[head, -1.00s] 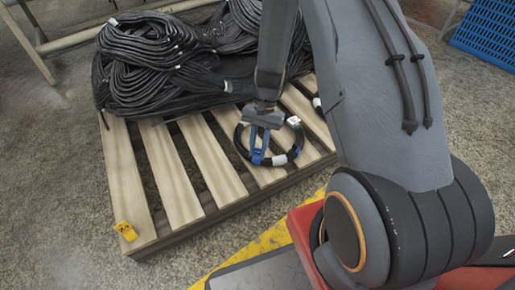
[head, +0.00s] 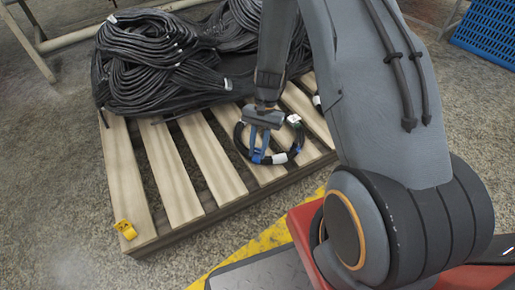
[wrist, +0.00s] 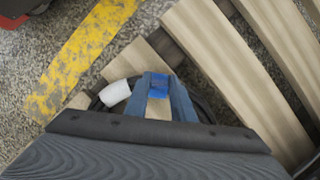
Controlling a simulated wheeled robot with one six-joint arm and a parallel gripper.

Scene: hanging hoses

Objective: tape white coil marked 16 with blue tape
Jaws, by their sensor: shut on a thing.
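A black coil (head: 240,145) lies as a ring on the pallet slats, with a white band (head: 279,158) at its near side and a white tag at its upper right. No number is readable, and I see no white coil. My gripper (head: 259,155) reaches down over the ring, with its blue fingers shut on its near side. In the wrist view, bright blue tape (wrist: 158,82) shows between the fingertips, next to the white band (wrist: 115,93). My gripper hides much of the coil there.
A wooden pallet (head: 175,180) carries a large heap of black hoses (head: 150,60) behind the coil. A small yellow object (head: 126,229) sits at the pallet's near left corner. Yellow floor marking (head: 265,240) runs along the near side. A blue crate (head: 490,35) stands at the back right.

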